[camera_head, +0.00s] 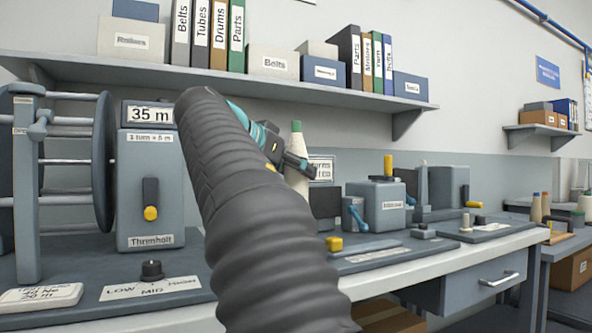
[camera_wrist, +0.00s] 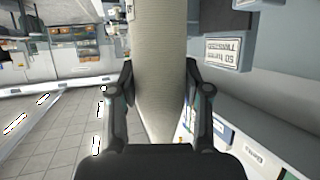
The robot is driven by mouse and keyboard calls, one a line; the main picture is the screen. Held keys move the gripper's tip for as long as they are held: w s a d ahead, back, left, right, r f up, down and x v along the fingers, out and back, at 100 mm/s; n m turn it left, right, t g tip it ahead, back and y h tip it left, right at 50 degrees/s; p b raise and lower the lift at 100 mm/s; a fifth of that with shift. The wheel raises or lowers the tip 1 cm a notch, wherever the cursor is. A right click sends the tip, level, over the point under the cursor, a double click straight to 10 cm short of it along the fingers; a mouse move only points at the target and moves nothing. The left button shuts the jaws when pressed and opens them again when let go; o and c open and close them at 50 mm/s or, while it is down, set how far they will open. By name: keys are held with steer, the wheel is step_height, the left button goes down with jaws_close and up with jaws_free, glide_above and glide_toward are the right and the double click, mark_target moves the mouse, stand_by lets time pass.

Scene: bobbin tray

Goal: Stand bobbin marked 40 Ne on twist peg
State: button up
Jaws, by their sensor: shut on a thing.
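My gripper (camera_head: 292,163) is raised above the bench, near the middle of the head view. It is shut on a cream, cone-shaped bobbin (camera_head: 297,181) with a green tip. In the wrist view the bobbin (camera_wrist: 158,50) stands between both fingers (camera_wrist: 158,92), which press on its sides. A bit of a label shows at its upper left edge, too cut off to read. A short pale peg (camera_head: 466,221) stands on a dark plate at the bench's right; I cannot tell if it is the twist peg. My arm hides part of the bench.
A machine marked 35 m (camera_head: 150,185) with a reel stands at left. A grey boxy device (camera_head: 377,207) with a blue crank and a sign (camera_head: 321,168) are near the gripper. A shelf (camera_head: 240,84) with binders and boxes runs above. Several bobbins (camera_head: 536,208) stand on a farther table.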

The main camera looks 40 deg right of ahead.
steer(key=shift+f+b, duration=2.05)
steer(key=shift+f, duration=0.25)
steer(key=o, duration=1.3)
steer(key=v, duration=1.2)
steer(key=shift+s+r, duration=0.1)
steer(key=shift+s, duration=0.05)
